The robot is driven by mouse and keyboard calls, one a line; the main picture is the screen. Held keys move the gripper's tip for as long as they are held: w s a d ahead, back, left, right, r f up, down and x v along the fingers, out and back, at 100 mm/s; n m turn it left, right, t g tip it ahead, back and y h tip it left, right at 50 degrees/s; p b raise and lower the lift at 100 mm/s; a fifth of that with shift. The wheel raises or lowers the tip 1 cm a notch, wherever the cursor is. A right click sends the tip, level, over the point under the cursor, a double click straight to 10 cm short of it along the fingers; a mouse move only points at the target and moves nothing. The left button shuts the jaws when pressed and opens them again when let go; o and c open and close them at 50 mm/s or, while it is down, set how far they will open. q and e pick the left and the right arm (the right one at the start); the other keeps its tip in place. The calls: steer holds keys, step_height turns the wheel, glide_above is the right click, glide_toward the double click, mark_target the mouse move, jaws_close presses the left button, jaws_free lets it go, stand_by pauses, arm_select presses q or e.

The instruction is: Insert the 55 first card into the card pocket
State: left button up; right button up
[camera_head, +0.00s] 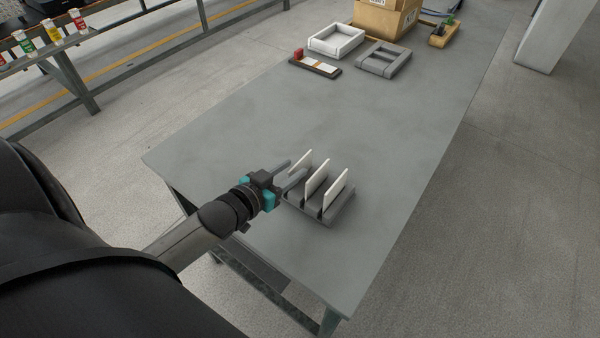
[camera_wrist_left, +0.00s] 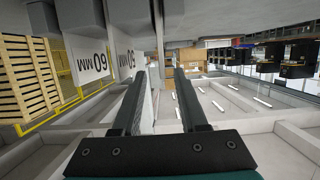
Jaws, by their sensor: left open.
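Three white cards stand upright in a grey slotted rack (camera_head: 341,212) on the table: the left card (camera_head: 303,158), the middle card (camera_head: 317,178) and the right card (camera_head: 337,195). My left gripper (camera_head: 297,167) is open at the left card, its fingertips on either side of it. In the left wrist view a pale surface shows beside the left finger, and two more cards (camera_wrist_left: 88,62) (camera_wrist_left: 124,48) bear an upside-down "60 MM" print. No "55" is legible. I cannot tell which object is the card pocket. My right gripper is out of view.
At the table's far end are a white tray (camera_head: 336,40), a grey slotted block (camera_head: 383,60), a dark tray with a red block (camera_head: 315,66), a cardboard box (camera_head: 385,18) and a small wooden box (camera_head: 443,36). The middle of the table is clear.

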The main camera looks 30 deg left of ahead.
mark_target(297, 164)
arm_select(q)
steer(key=shift+b+x, duration=0.6)
steer(key=shift+x, duration=1.65)
steer(key=shift+a+r, duration=0.15)
steer(key=shift+a, duration=0.05)
jaws_close()
